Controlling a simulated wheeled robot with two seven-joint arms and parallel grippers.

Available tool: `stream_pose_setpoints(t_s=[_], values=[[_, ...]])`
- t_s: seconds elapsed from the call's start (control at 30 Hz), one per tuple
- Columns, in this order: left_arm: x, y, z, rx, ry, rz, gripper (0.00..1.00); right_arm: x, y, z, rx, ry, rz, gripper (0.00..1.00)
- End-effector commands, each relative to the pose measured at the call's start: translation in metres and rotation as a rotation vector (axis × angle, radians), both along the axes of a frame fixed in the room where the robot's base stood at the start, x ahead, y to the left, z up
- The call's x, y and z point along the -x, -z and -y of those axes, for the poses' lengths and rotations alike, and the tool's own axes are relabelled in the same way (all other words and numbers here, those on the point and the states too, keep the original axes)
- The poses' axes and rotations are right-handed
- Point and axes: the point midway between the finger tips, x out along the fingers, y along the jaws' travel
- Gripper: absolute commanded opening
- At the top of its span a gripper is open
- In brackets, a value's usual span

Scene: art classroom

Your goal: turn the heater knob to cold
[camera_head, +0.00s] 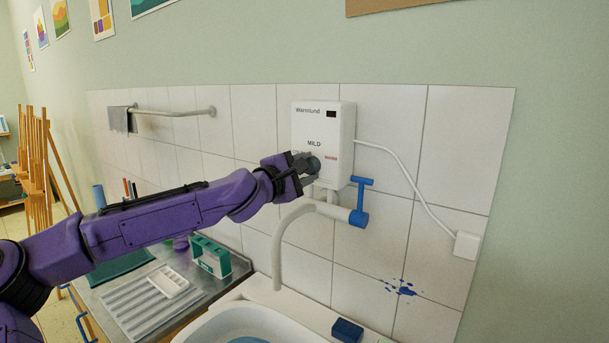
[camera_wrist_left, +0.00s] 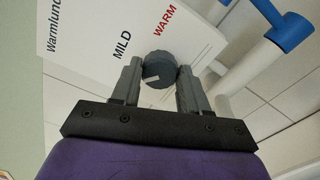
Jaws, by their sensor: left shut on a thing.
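The white heater (camera_head: 324,130) is mounted on the tiled wall; it also shows in the left wrist view (camera_wrist_left: 88,25). Its round grey knob (camera_head: 314,165) sits low on the front, below the word MILD and left of the red WARM label. My left gripper (camera_head: 305,168) is shut on the knob; in the left wrist view the knob (camera_wrist_left: 159,67) lies between both fingers. A pale mark shows on the lower left of the knob's face there. The label on the knob's left is mostly hidden by the gripper. My right gripper is not in view.
A pale tap (camera_head: 290,228) with a blue lever (camera_head: 360,200) is just below the heater. A white cable runs to a wall box (camera_head: 467,245). A basin (camera_head: 215,325) and a counter with a green box (camera_head: 211,257) lie below. A towel rail (camera_head: 170,113) is at left.

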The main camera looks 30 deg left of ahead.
Motion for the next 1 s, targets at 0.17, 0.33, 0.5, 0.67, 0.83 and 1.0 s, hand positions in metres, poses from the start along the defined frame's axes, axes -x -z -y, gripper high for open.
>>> stream_pose_setpoints(t_s=[0.17, 0.33, 0.5, 0.67, 0.83, 1.0], values=[[0.0001, 0.0016, 0.0006, 0.105, 0.001, -0.015, 0.14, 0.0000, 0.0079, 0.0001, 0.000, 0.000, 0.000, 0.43], [0.0000, 0.0010, 0.0004, 0.174, 0.001, -0.025, 0.14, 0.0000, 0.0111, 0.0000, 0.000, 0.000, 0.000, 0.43], [-0.0001, 0.0003, 0.0002, 0.212, 0.001, -0.030, 0.14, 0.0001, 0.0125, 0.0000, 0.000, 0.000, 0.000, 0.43], [-0.0001, -0.0001, 0.0002, 0.224, 0.001, -0.032, 0.14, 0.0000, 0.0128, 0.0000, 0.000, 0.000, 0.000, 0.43], [-0.0001, -0.0003, 0.0002, 0.226, 0.001, -0.032, 0.14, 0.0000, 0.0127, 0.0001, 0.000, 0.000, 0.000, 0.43], [-0.0001, -0.0004, 0.0001, 0.225, 0.001, -0.032, 0.47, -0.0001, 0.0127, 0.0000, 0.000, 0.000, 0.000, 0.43]])
